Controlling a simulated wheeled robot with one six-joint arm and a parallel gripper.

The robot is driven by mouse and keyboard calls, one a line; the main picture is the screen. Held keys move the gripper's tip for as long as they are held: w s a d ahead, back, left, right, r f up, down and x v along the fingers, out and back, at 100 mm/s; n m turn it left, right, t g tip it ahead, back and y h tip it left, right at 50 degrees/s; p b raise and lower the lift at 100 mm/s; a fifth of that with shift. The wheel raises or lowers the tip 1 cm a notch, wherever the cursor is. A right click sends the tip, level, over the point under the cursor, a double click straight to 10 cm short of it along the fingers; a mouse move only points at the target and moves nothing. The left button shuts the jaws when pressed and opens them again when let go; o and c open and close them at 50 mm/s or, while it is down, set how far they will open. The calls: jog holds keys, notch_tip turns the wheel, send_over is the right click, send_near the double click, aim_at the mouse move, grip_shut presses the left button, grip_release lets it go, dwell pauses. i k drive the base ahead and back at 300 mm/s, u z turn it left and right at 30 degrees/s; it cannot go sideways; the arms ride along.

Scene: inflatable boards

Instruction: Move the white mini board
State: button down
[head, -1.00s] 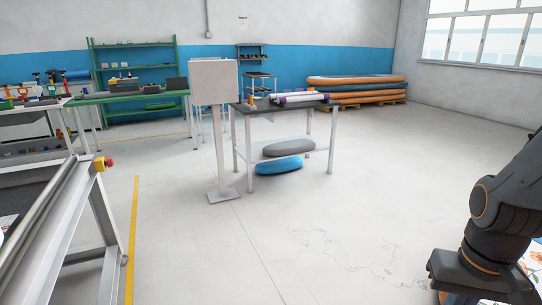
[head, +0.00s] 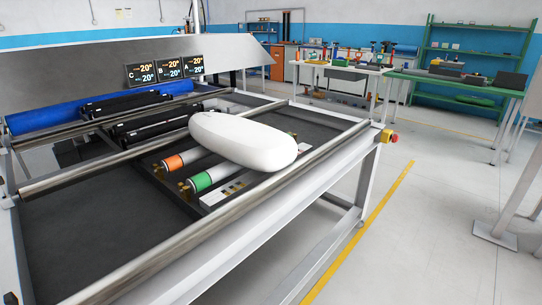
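The white mini board (head: 243,140) is a rounded, elongated white shape in the head view.
An orange-ended roller (head: 184,160) and a green-ended roller (head: 209,178) lie beside the board. A display panel (head: 166,70) stands behind.

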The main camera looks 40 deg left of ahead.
aim_at(246, 143)
jog(key=u, duration=0.9)
jog(key=i, duration=0.9)
jog(key=u, duration=0.9)
jog(key=i, duration=0.55)
jog(key=u, duration=0.05)
